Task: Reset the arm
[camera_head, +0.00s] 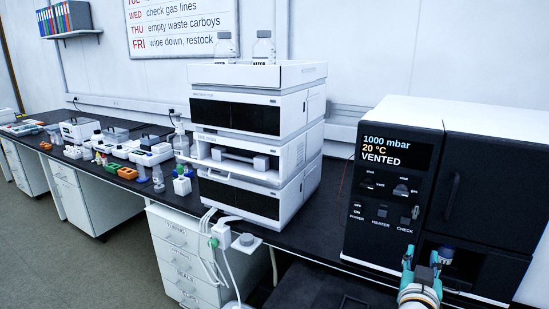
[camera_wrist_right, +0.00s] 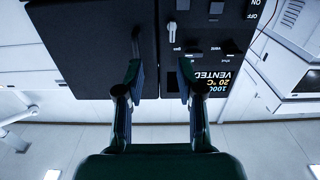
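My right gripper (camera_head: 422,261) is in the lower right of the head view, in front of the lower part of a black and white vacuum oven (camera_head: 468,190). In the right wrist view the oven shows upside down, and the two fingers of my right gripper (camera_wrist_right: 160,72) stand apart with nothing between them. The gripper is open and empty. I cannot tell whether it touches the oven front. My left gripper is in neither view.
The oven display (camera_head: 388,152) reads 1000 mbar, 20 °C, VENTED. A chromatography stack (camera_head: 257,141) with bottles on top stands left of it on the black bench. Tubing (camera_head: 222,262) hangs at its front. Small labware crowds the bench further left. Open floor (camera_head: 80,245) lies at lower left.

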